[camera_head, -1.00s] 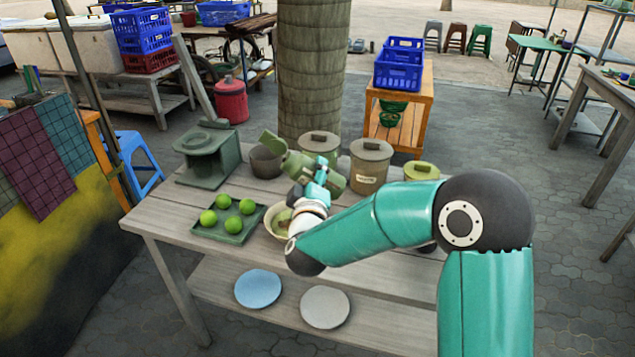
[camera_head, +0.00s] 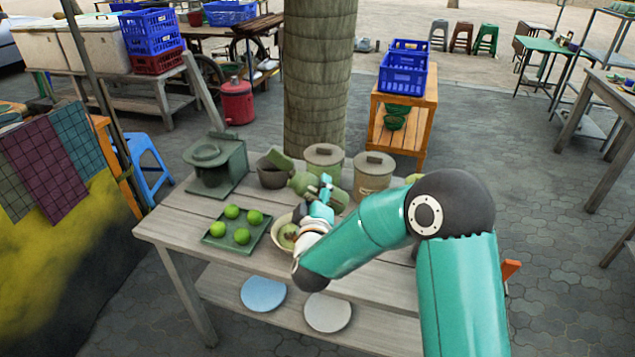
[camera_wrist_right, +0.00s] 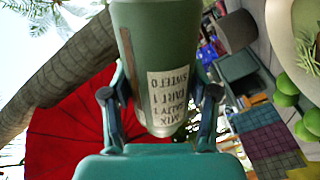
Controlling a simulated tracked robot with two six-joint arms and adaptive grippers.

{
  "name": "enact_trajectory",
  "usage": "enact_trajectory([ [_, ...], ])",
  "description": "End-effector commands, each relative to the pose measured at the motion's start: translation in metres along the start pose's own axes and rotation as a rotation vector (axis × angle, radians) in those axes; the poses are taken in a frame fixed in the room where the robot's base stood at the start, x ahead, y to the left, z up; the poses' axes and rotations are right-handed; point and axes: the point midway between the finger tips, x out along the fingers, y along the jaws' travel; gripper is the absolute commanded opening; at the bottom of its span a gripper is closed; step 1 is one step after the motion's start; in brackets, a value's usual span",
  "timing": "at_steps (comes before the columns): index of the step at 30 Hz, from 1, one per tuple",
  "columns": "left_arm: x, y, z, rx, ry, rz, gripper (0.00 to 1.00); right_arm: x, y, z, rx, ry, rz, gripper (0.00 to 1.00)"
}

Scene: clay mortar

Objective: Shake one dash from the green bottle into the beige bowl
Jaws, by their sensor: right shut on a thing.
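The green bottle (camera_head: 299,182) is in my right gripper (camera_head: 322,192), held tilted well over on its side above the table, one end toward the upper left. In the right wrist view the bottle (camera_wrist_right: 155,55) stands between both fingers, its pale lettered label upside down and its far end cut off by the frame. The beige bowl (camera_head: 277,232) is on the table just below and left of the gripper, with green contents; my right wrist hides its right side. The bowl (camera_wrist_right: 284,18) also shows at the upper right of the wrist view. My left gripper is out of view.
A green tray (camera_head: 217,240) with several limes (camera_head: 241,236) lies left of the bowl. A dark pot (camera_head: 270,173), lidded canisters (camera_head: 373,174) and a green stove (camera_head: 214,160) stand behind. Two plates (camera_head: 263,294) are on the lower shelf. The table's front left is clear.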

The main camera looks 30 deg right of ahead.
Motion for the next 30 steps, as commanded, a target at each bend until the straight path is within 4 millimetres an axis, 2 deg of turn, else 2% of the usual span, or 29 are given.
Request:
enact_trajectory([
  [8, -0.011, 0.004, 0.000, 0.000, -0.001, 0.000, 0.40, 0.000, 0.014, -0.020, 0.129, 0.007, 0.007, 0.20],
  [18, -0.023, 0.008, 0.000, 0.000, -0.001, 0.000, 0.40, -0.001, 0.042, -0.067, 0.486, 0.011, 0.005, 0.20],
  [24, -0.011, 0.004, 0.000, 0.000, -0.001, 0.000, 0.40, -0.001, 0.058, -0.087, 0.758, 0.012, 0.004, 0.20],
  [30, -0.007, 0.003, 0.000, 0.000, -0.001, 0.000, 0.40, -0.001, 0.071, -0.102, 0.934, 0.011, 0.002, 0.20],
])
